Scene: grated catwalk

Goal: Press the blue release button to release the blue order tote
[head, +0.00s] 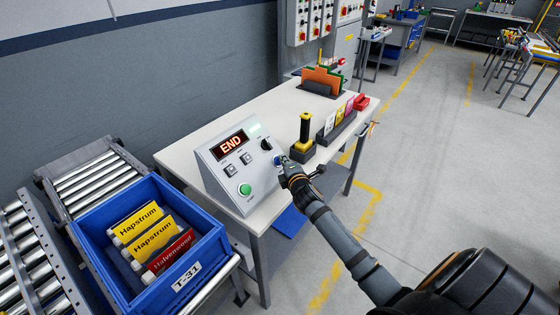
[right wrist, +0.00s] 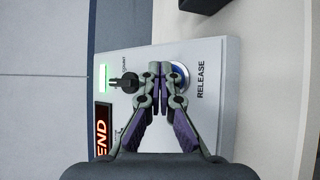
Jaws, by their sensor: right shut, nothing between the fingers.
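The blue release button (right wrist: 182,76) sits on the sloped panel above the label "RELEASE". It is partly hidden behind my right gripper (right wrist: 160,72), whose shut, empty fingers are at it; I cannot tell whether they touch. In the head view my right gripper (head: 284,164) reaches the right side of the grey control box (head: 215,180), and the button's edge (head: 277,161) shows beside it. The display reads "END". The blue order tote (head: 95,262), marked T-31, stands on the rollers at lower left and holds yellow and red packets. My left gripper is not in view.
A green button (head: 245,189) and a black key switch (head: 266,144) are on the same box. A black-handled joystick (head: 304,138) and a card rack (head: 336,128) stand close by on the table (head: 185,150). Open floor lies to the right.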

